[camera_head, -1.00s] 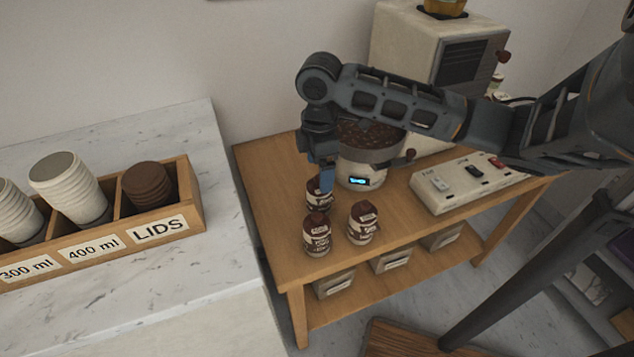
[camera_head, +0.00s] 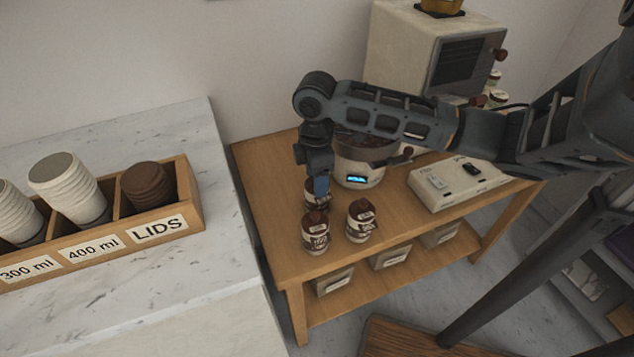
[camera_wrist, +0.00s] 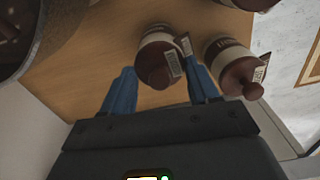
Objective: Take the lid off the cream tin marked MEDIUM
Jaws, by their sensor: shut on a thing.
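Three cream tins with brown lids stand at the left end of the wooden cart (camera_head: 258,185). The back tin (camera_head: 311,202) is partly hidden below my gripper (camera_head: 319,186). The front tin (camera_head: 316,235) and the right tin (camera_head: 361,224) stand clear. In the wrist view, my gripper (camera_wrist: 161,84) has its blue fingers on either side of the brown lid (camera_wrist: 152,67) of the middle tin (camera_wrist: 153,38), shut on it. The lid appears to sit on its tin. Small tags hang by the lids. I cannot read MEDIUM on any tin.
A bean-filled machine (camera_head: 358,172) stands close behind the back tin. A switch panel (camera_head: 455,184) lies to the right, and a large cream machine (camera_head: 425,50) behind. A cup and lid box (camera_head: 160,231) stands on the marble counter (camera_head: 215,255) at left.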

